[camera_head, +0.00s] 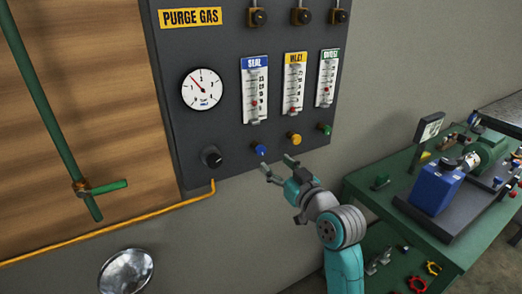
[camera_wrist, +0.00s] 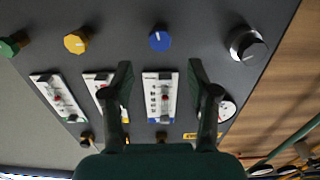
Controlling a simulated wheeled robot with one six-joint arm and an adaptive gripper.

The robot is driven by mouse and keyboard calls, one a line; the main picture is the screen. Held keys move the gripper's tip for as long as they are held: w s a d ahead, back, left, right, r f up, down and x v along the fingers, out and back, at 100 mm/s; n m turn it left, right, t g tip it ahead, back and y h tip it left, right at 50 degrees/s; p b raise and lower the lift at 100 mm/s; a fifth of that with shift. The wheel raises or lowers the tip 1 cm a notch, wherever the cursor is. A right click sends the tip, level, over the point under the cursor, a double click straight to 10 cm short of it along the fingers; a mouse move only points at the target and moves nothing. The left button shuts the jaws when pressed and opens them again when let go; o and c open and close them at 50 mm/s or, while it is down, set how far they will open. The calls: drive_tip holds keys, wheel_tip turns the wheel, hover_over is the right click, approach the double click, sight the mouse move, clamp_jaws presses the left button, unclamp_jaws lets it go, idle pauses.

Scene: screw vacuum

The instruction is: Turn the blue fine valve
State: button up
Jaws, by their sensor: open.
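The blue fine valve (camera_head: 260,150) is a small blue knob low on the dark purge gas panel (camera_head: 222,110), below the flowmeter with the blue label. My gripper (camera_head: 278,167) is open and empty, just below and right of the blue knob in the head view. In the wrist view the blue knob (camera_wrist: 159,40) lies beyond the fingertips, roughly midway between them sideways. The open fingers of my gripper (camera_wrist: 158,72) show apart from the knob, with nothing between them touching.
A yellow knob (camera_head: 294,138) and a green knob (camera_head: 324,129) sit right of the blue one. A black knob (camera_head: 211,157) is to its left. Flowmeters (camera_head: 254,90) and a gauge (camera_head: 202,89) are above. A green bench (camera_head: 390,205) with equipment stands at right.

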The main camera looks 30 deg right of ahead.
sight(262, 150)
drive_tip(key=w, duration=0.9)
drive_tip(key=shift+w, duration=0.1)
clamp_jaws()
